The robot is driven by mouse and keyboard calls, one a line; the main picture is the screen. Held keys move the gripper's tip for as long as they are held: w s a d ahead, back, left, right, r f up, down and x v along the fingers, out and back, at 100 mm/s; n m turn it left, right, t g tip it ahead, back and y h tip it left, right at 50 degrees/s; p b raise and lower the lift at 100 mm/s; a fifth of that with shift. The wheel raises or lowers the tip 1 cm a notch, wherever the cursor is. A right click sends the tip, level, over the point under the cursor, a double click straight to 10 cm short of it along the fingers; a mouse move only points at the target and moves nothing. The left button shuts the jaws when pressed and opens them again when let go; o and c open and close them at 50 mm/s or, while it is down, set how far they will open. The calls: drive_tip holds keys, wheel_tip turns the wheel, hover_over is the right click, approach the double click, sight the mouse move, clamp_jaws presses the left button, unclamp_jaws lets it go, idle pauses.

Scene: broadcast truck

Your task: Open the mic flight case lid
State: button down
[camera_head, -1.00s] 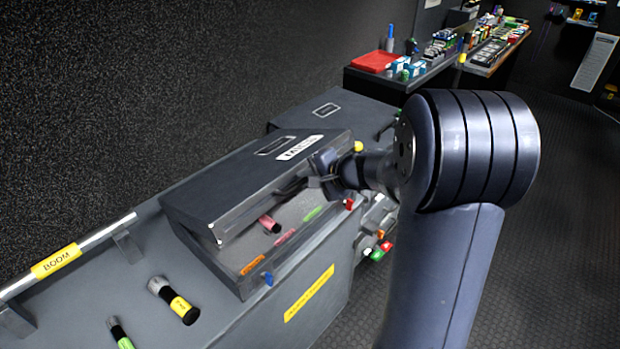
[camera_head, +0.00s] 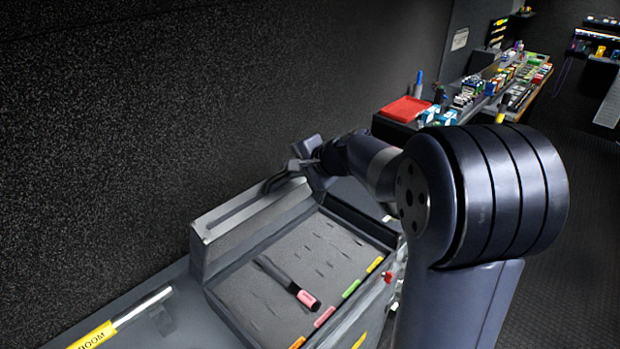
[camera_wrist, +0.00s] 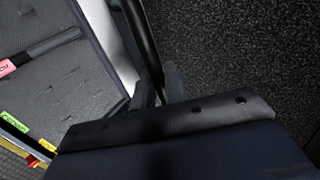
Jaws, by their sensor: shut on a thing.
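The mic flight case (camera_head: 310,260) stands on the counter with its lid (camera_head: 245,222) swung up to about upright along the back edge. Inside is a grey foam bed with slots, and a mic with a pink band (camera_head: 305,298) lies in it. My gripper (camera_head: 292,178) is at the top edge of the raised lid, shut on what looks like the lid's dark handle bar (camera_head: 275,184). In the wrist view the fingers (camera_wrist: 158,88) close around a dark bar (camera_wrist: 143,45), beside the foam and the pink-banded mic (camera_wrist: 8,66).
Colored label strips, such as the green one (camera_head: 351,288), run along the case's front rim. A boom pole with a yellow label (camera_head: 92,336) lies at the lower left. A red tray (camera_head: 405,109) and several small items sit on the far counter. A dark wall rises behind the lid.

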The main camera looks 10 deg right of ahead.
drive_tip(key=w+a+r+g+h+p, duration=0.2)
drive_tip(key=w+a+g, duration=0.1)
drive_tip(key=w+a, duration=0.7)
drive_tip(key=shift+w+r+h, duration=0.3)
drive_tip(key=shift+w, duration=1.5)
drive_tip(key=c, duration=1.5)
unclamp_jaws()
drive_tip(key=shift+c, duration=0.2)
drive_tip(key=shift+r, duration=0.1)
drive_tip(key=b+v, duration=0.1)
drive_tip(key=v, duration=0.9)
drive_tip(key=shift+r+b, duration=0.35)
drive_tip(key=shift+r, duration=0.05)
drive_tip(key=shift+d, duration=0.1)
